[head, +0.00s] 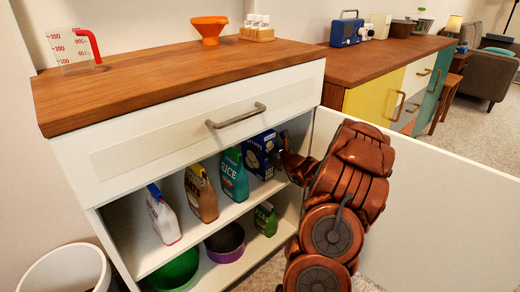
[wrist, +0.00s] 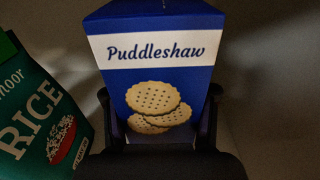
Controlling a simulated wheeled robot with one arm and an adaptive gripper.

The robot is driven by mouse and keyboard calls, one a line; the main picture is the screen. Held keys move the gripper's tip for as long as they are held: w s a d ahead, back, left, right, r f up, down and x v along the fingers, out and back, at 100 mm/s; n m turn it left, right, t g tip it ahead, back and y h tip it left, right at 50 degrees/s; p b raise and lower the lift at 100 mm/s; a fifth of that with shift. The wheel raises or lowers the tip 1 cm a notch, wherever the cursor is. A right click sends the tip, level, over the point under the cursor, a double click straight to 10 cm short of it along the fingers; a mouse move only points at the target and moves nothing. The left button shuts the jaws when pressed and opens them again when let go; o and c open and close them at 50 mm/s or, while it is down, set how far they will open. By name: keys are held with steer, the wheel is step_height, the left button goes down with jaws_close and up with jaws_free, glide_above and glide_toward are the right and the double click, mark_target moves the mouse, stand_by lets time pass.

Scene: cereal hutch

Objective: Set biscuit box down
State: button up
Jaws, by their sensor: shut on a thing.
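The biscuit box (wrist: 160,70) is blue with a white "Puddleshaw" band and a picture of biscuits. It fills the middle of the wrist view, upright, with my gripper's fingers (wrist: 160,125) on either side of its lower part. In the head view the box (head: 260,155) is at the right end of the cabinet's upper shelf (head: 155,256), beside the green rice bag. My gripper (head: 284,160) is shut on it, reaching in from the right. Whether the box's base touches the shelf is hidden.
A green rice bag (head: 233,175) stands close to the left of the box. A brown bag (head: 201,193) and a white bag (head: 163,215) stand further left. The open white door (head: 440,210) is to the right of my arm. Bowls (head: 226,244) sit on the lower shelf.

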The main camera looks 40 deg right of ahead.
stand_by(0.3)
steer(key=o, duration=1.6)
steer(key=shift+o, duration=0.2)
steer(key=s+p, duration=0.3)
steer(key=s, duration=0.9)
steer(key=shift+a, duration=0.15)
